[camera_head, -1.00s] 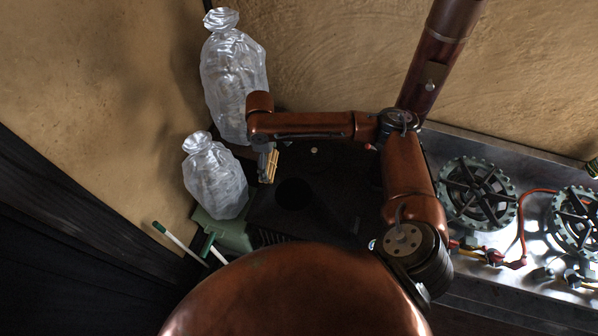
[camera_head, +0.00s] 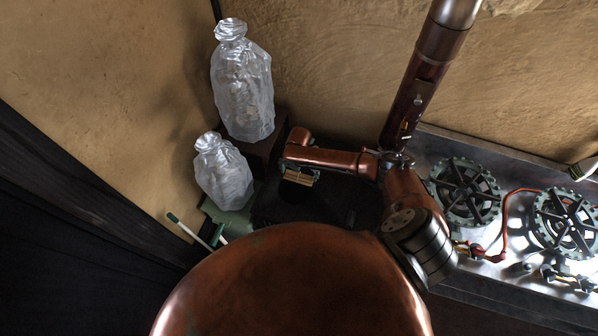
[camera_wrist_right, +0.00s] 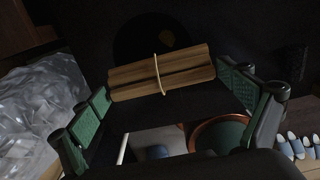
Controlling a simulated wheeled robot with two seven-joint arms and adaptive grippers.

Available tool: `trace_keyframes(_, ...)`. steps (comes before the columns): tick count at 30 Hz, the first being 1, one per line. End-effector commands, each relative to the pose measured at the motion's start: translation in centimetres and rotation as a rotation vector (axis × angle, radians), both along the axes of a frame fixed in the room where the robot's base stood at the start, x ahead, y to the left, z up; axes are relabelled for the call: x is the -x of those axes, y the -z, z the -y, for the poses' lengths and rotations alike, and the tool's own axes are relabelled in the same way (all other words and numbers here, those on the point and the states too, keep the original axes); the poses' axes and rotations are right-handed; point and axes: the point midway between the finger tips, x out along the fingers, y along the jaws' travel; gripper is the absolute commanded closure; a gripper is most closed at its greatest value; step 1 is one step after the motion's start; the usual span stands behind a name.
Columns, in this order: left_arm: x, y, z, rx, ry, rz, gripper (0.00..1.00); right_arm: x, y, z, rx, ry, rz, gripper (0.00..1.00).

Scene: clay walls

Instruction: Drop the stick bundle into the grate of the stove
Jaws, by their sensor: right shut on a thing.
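The stick bundle (camera_head: 298,180) is a short stack of pale wooden sticks tied with a band. My right gripper (camera_head: 301,174) is shut on it. In the right wrist view the bundle (camera_wrist_right: 160,74) lies crosswise between the green-padded fingers of the right gripper (camera_wrist_right: 168,88). The stove (camera_head: 345,205) is black, below the bundle. A dark round opening (camera_wrist_right: 150,32), likely the grate, shows partly behind the bundle in the wrist view. The bundle appears above the stove top; its exact height is unclear. My left gripper is not in view.
Two clear plastic bags, one tall (camera_head: 242,90) and one short (camera_head: 223,175), stand left of the stove. A green dustpan-like object (camera_head: 235,222) and a pale handle (camera_head: 190,230) lie near them. A metal counter with burners (camera_head: 465,190) is at the right.

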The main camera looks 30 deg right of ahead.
Motion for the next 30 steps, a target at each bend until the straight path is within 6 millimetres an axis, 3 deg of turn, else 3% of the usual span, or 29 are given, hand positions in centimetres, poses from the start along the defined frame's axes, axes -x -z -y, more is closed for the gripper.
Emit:
trace_keyframes(16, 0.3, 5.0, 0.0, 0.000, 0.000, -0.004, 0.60, 0.1, 5.5, 0.0, 0.000, -0.002, -0.001, 0.30)
trace_keyframes(28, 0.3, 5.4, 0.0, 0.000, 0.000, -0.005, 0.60, 0.0, 5.9, 0.0, 0.000, -0.002, 0.000, 0.30)
trace_keyframes(29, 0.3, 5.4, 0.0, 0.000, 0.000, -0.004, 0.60, 0.0, 5.9, 0.0, 0.000, -0.002, 0.000, 0.03)
trace_keyframes(30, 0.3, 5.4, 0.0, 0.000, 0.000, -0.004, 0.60, 0.0, 5.9, 0.0, 0.001, -0.002, -0.001, 0.00)
